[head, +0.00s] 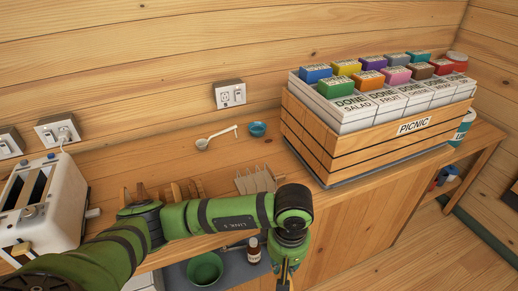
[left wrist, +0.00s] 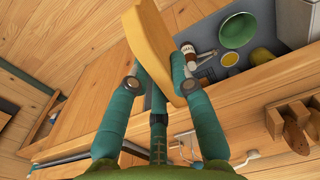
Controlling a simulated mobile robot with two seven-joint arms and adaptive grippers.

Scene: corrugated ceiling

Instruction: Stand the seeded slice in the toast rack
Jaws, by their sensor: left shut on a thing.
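My left gripper (head: 284,276) points down past the counter's front edge, right of the slotted rack. In the left wrist view my left gripper (left wrist: 160,72) is shut on a tan bread slice (left wrist: 150,40), held edge-on between its fingers. No seeds can be made out on the slice, and it cannot be made out in the head view. A pale slotted rack with upright fins (head: 257,180), which looks like the toast rack, stands on the counter behind my forearm. My right gripper is not in view.
Brown upright pieces (head: 172,191) stand partly behind my arm. A white toaster (head: 62,205) is at left. A large wooden PICNIC crate (head: 345,150) fills the counter's right. A ladle (head: 203,142) and blue cup (head: 258,129) lie behind. A green bowl (head: 205,269) and bottle (head: 253,250) sit below.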

